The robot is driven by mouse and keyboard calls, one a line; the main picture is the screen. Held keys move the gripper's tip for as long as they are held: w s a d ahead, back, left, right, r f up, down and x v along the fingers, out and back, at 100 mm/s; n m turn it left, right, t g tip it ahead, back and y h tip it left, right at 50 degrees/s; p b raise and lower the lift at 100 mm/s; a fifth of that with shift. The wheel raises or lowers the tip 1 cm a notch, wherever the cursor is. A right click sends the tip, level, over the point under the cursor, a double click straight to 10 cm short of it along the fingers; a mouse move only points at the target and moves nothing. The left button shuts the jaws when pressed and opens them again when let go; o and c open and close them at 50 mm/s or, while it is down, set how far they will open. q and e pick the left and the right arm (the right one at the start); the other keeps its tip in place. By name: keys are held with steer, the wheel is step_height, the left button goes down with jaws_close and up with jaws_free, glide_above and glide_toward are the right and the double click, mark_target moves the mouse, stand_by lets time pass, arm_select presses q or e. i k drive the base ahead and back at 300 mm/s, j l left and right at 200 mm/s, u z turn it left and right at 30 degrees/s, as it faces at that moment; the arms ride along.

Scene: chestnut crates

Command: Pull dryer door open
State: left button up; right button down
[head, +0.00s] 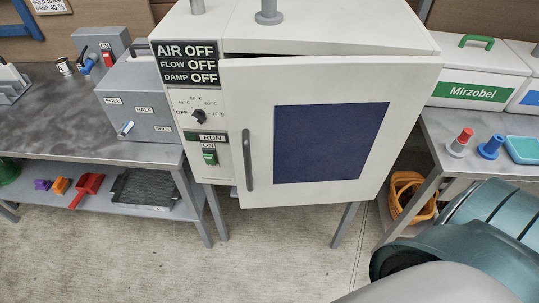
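The dryer (290,30) is a white cabinet in the middle of the head view. Its white door (415,110) has a dark blue window (330,143) and a grey vertical handle (247,160) near its left edge. The door stands slightly ajar: a thin dark gap shows along its top left, and its left edge sits forward of the cabinet. Nothing touches the handle. Neither of my grippers is in view; only teal and grey parts of my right arm show at the lower right.
The dryer's control panel (206,100) is left of the door. A grey box with a lever (140,105) stands on the left bench. A right bench holds a white bin labelled Mirzobel (475,75) and red and blue stoppers. An orange basket (410,195) sits below the door's right.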

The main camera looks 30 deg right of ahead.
mark_target(302, 130)
steer(key=k+l, duration=0.1)
steer(key=l, duration=0.35)
steer(key=k+l, duration=0.1)
steer(key=l, duration=0.75)
steer(key=k+l, duration=0.15)
steer(key=l, duration=0.3)
steer(key=k+l+u, duration=0.1)
steer(key=l, duration=0.35)
